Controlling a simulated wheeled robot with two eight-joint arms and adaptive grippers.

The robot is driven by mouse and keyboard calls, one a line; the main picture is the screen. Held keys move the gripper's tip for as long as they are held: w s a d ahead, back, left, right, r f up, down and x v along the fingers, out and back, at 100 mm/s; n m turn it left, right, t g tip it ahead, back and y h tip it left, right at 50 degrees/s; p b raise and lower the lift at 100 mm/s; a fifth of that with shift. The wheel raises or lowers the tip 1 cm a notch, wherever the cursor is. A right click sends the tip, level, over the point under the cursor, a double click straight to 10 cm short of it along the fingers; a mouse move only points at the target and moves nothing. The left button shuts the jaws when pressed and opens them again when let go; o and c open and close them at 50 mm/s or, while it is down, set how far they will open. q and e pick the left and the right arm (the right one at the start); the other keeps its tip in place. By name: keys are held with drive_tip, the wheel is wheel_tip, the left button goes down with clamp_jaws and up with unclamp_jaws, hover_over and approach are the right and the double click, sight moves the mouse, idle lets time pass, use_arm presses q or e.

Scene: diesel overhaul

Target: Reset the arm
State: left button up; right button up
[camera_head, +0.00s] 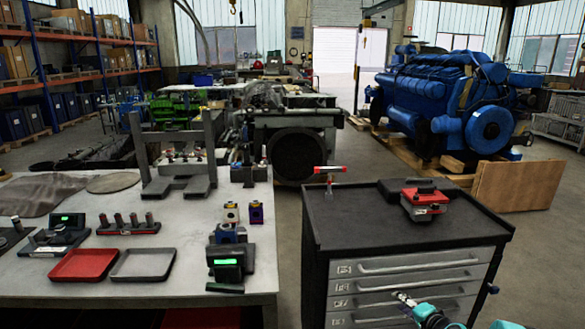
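My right gripper (404,299) shows at the bottom right, in front of the drawers of a grey tool cabinet (340,225). Only a small metal tip and the teal part of my arm behind it are visible. The fingers are too small to tell open from shut, and I see nothing held in them. My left gripper is not in view.
The cabinet top bears a red and black device (425,200) and a red-topped tool (330,174) near its left edge. A workbench (190,255) at left carries a red tray (83,265), a grey tray (142,264) and a small green-screen unit (228,261). A blue engine (440,95) stands behind.

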drive_tip(key=s+a+r+n+g, duration=0.3)
drive_tip(key=s+a+r+n, duration=0.3)
drive_tip(key=s+a+r, duration=0.55)
drive_tip(key=s+a+n+g+h, duration=0.1)
drive_tip(key=s+a+n, duration=0.2)
drive_tip(key=s, duration=0.8)
drive_tip(key=s+a+f+n+g+h, duration=0.1)
drive_tip(key=s+a+n, duration=0.1)
drive_tip(key=s, duration=0.9)
drive_tip(key=shift+a+f+n+h, duration=0.15)
drive_tip(key=shift+a+n+h, duration=0.25)
drive_tip(key=shift+a, duration=0.3)
